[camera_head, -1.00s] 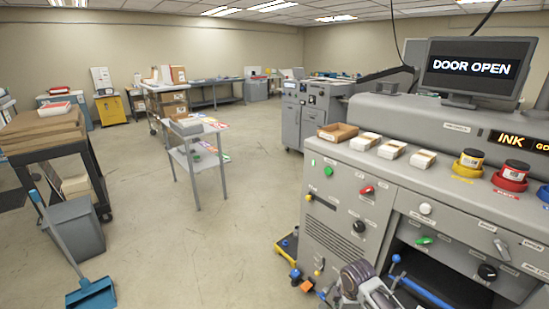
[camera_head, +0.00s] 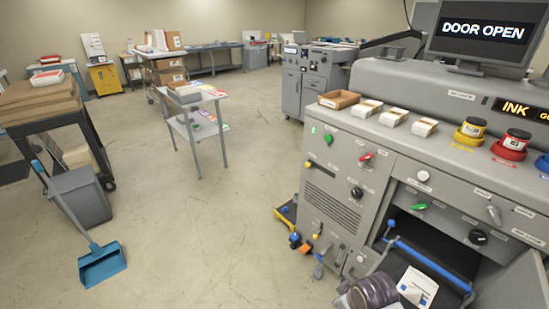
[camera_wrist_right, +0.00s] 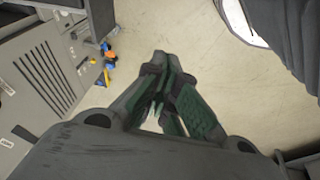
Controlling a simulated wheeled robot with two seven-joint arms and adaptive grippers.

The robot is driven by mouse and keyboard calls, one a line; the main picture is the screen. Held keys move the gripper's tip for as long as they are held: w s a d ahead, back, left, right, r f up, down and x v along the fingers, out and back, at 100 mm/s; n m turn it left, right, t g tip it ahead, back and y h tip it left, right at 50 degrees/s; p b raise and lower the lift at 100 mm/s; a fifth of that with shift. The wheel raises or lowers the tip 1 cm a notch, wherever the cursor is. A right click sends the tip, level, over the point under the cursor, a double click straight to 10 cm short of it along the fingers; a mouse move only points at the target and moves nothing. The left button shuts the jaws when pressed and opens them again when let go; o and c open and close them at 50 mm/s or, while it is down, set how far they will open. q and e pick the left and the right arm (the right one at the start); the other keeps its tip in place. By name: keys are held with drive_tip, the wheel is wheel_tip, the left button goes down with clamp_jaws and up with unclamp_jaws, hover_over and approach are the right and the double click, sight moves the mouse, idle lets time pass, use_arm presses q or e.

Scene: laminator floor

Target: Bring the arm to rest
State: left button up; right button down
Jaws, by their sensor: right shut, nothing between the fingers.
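My right gripper (camera_wrist_right: 170,62) is shut and empty in the right wrist view, its dark fingers together above bare floor. In the head view only part of my right arm (camera_head: 370,292) shows at the bottom edge, in front of the machine; its fingers cannot be made out there. My left gripper is in neither view. The grey machine (camera_head: 340,190) stands at the right, with an open dark bay low in its front. A blue bar (camera_head: 430,262) crosses the bay, and a white and blue sheet (camera_head: 418,287) shows below it.
A monitor (camera_head: 480,38) reads DOOR OPEN. A grey bin (camera_head: 82,196) and a blue dustpan (camera_head: 101,265) stand at left. A small grey table (camera_head: 192,97) stands mid-room. The floor between is clear.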

drive_tip(key=shift+s+d+r+m, duration=1.4)
drive_tip(key=shift+s+r+m, duration=0.35)
drive_tip(key=shift+s+m, duration=0.85)
wheel_tip(320, 180, down, 31)
drive_tip(key=s+d+h, duration=0.1)
drive_tip(key=d, duration=0.1)
drive_tip(key=s+d+f+g, duration=0.1)
drive_tip(key=s+d+f, duration=0.3)
drive_tip(key=s+f, duration=0.6)
drive_tip(key=s+d+f+n, duration=0.1)
drive_tip(key=s+d+f, duration=0.3)
drive_tip(key=s+f, duration=0.7)
drive_tip(key=shift+s+d+f+g+h, duration=0.2)
drive_tip(key=shift+s+g+h, duration=0.1)
drive_tip(key=shift+s+g, duration=0.1)
